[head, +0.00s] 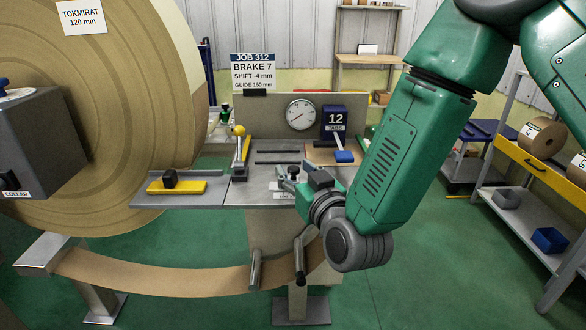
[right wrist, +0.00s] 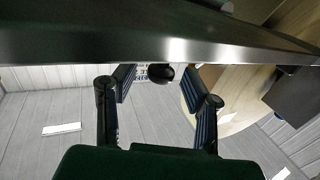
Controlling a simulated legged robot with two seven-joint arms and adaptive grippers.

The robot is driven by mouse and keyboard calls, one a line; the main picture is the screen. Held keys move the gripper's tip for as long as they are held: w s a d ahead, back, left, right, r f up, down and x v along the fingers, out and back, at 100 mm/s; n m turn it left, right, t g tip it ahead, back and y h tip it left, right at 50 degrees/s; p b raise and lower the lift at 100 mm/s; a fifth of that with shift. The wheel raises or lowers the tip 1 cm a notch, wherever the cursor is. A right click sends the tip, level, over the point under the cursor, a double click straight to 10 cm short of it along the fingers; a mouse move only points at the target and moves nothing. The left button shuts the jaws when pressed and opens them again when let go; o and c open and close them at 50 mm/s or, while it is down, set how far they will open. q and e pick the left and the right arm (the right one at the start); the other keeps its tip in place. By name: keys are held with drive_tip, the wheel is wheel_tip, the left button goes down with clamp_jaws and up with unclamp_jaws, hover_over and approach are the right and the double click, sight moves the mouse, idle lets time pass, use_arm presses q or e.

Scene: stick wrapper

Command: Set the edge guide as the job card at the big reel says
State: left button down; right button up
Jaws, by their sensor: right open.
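The job card (head: 253,72) stands behind the bench beside the big reel (head: 120,110). It reads JOB 312, BRAKE 7, SHIFT -4 mm, GUIDE 160 mm. A yellow block with a black knob (head: 176,186), which looks like the edge guide, sits on the left grey plate. My right gripper (head: 286,178) is at the bench's front edge, right of that block and apart from it. In the right wrist view its fingers (right wrist: 160,92) are open, with a dark round knob (right wrist: 160,73) showing between the tips. I cannot tell whether they touch it. My left gripper is out of view.
A lever with a yellow ball (head: 240,131) stands between block and right gripper. A dial (head: 300,115) and a box marked 12 TABS (head: 334,122) are at the back. A brown web (head: 180,278) hangs below the bench. A grey COLLAR box (head: 38,140) is at the left.

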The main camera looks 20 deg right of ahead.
drive_tip(key=shift+w+a, duration=0.1)
drive_tip(key=shift+w, duration=0.55)
clamp_jaws()
drive_tip(key=shift+s+d, duration=0.2)
drive_tip(key=shift+d, duration=0.5)
drive_tip(key=shift+s+d, duration=0.2)
drive_tip(key=shift+d, duration=0.45)
drive_tip(key=shift+s+d, duration=0.2)
drive_tip(key=shift+d, duration=0.5)
unclamp_jaws()
drive_tip(key=shift+a, duration=0.1)
drive_tip(key=s, duration=0.7)
drive_tip(key=shift+s+d, duration=0.2)
drive_tip(key=shift+d, duration=0.25)
